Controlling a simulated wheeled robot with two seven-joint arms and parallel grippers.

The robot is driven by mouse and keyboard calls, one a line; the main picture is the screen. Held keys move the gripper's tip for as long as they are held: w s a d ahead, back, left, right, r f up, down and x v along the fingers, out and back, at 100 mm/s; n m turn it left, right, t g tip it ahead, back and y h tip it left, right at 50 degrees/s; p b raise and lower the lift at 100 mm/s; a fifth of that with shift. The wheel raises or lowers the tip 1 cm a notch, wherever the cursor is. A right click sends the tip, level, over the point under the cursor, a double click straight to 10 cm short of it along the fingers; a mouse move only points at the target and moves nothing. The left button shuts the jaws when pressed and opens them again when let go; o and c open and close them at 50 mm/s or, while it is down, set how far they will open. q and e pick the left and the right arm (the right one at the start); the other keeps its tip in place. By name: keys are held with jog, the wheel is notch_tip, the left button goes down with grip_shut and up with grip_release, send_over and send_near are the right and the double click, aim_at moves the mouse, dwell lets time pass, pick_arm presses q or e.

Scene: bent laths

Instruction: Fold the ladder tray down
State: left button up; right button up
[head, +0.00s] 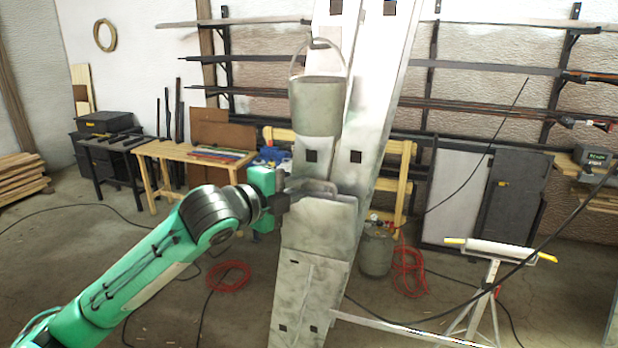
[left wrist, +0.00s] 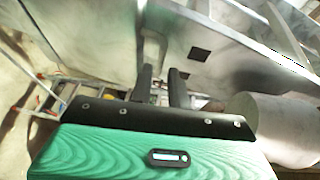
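The ladder (head: 352,165) stands upright and slightly tilted in the middle of the head view. The grey tray (head: 322,228) lies up against its front, with a bar-like handle (head: 313,186) at its top edge. My left gripper (head: 287,194) is at the left end of this handle. In the left wrist view, its two black fingers (left wrist: 160,76) stand apart with a gap between them. A pale bar (left wrist: 151,48) is just beyond the left fingertip; I see nothing clamped. My right gripper is not in view.
A grey bucket (head: 316,105) hangs on the ladder just above the tray; it is also close by in the left wrist view (left wrist: 272,130). A roller stand (head: 497,252) is at the right. A workbench (head: 195,152) and a gas bottle (head: 376,250) stand behind.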

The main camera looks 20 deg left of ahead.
aim_at(315, 183)
pick_arm(q)
jog(key=shift+p+x, duration=0.5)
jog(key=shift+x, duration=1.3)
jog(key=shift+c, duration=0.5)
grip_shut()
jog(key=shift+f, duration=0.1)
